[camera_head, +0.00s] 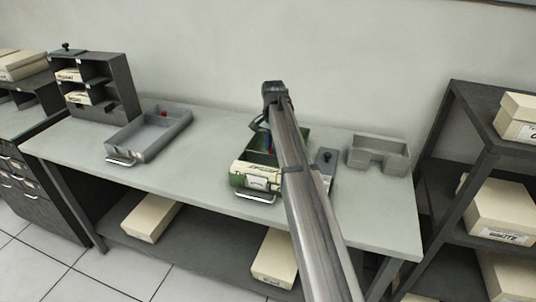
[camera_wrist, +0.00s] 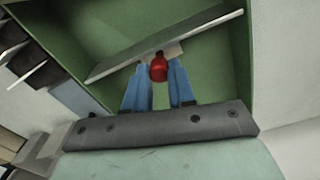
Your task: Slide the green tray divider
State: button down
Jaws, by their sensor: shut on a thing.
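The green tray (camera_head: 238,180) stands on the table in the head view, with a metal handle and a cream label at its front. My arm crosses in front of it and hides its right part. In the wrist view the tray's green inside (camera_wrist: 60,35) fills the upper picture. The divider (camera_wrist: 200,33) is a thin grey plate slanting across the tray, with a red knob (camera_wrist: 158,68) on it. My gripper (camera_wrist: 160,73), with blue fingers, is shut on the red knob, one finger on each side. The divider itself is largely hidden in the head view.
A grey tray (camera_head: 180,125) with a red knob inside stands to the left. A dark pigeonhole rack (camera_head: 118,80) stands behind it. A grey open holder (camera_head: 378,153) and a small dark block (camera_head: 326,160) are to the right. Bare table lies between the two trays.

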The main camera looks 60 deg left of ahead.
jog(key=c, duration=1.2)
grip_release()
notch_tip(320, 180, up, 14)
jog(key=shift+f, duration=0.1)
jog(key=shift+w, duration=0.1)
